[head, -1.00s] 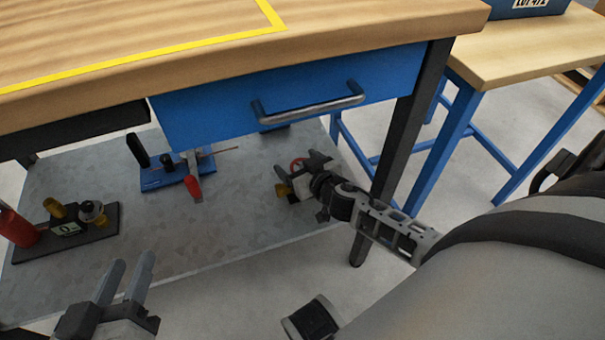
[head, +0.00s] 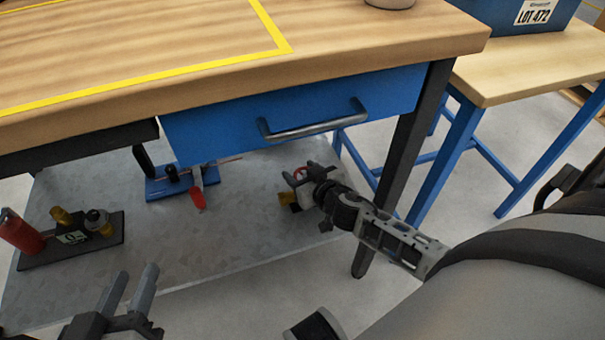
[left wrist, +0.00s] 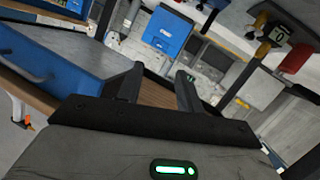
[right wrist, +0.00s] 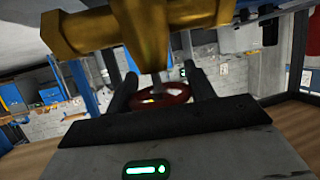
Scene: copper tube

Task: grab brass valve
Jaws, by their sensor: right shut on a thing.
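The brass valve (head: 287,198) is at the right end of the grey lower shelf (head: 240,220) under the bench, partly hidden by my right gripper (head: 302,176). In the right wrist view its brass body (right wrist: 140,28) fills the top, and its red handwheel (right wrist: 165,95) sits between the two fingers. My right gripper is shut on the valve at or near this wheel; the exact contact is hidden. I cannot tell whether the valve touches the shelf. My left gripper (head: 131,283) is open and empty in front of the shelf's left part.
A blue-based clamp with a red handle (head: 197,200) and a black board (head: 65,255) with a red cylinder and brass fittings stand on the shelf. A blue drawer (head: 230,130) overhangs it. A dark table leg (head: 385,205) is close beside my right arm.

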